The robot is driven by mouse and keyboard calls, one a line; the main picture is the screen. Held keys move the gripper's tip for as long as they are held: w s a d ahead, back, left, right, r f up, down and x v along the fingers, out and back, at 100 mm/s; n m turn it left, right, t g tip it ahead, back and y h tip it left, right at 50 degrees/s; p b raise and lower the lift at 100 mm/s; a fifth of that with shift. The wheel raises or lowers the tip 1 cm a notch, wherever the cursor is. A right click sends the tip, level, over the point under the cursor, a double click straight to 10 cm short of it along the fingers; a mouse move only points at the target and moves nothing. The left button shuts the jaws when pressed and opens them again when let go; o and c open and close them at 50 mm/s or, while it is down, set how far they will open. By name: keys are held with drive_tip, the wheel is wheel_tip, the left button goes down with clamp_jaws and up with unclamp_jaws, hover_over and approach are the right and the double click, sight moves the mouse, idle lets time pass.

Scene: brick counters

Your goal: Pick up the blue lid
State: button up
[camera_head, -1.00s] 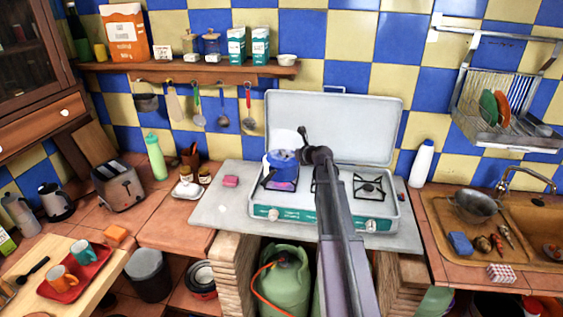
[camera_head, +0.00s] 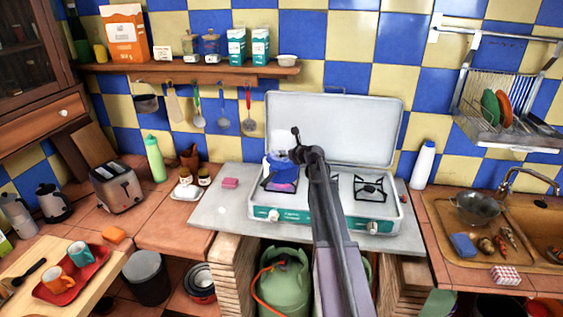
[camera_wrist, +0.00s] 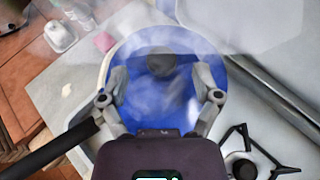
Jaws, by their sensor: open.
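The blue lid (camera_wrist: 150,102) lies on a pot on the left burner of the camping stove, with a dark round knob (camera_wrist: 161,62) at its middle. Pale steam blurs it. In the head view the blue lid (camera_head: 279,162) is partly hidden by my arm. My gripper (camera_wrist: 161,76) is open in the wrist view, its two fingers apart over the lid with the knob between and slightly beyond their tips. The gap in height between fingers and lid is hard to tell. The pot's dark handle (camera_wrist: 52,152) points to the lower left.
The stove's raised cover (camera_head: 350,125) stands close behind the pot. The right burner (camera_head: 369,188) is bare. A pink sponge (camera_head: 230,183) lies left of the stove. A shelf (camera_head: 190,67) with hanging utensils is above on the wall.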

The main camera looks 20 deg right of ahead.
sight(284, 152)
drive_tip(key=shift+b+x, duration=0.45)
drive_tip(key=shift+x, duration=1.15)
drive_tip(key=shift+d, duration=0.1)
clamp_jaws()
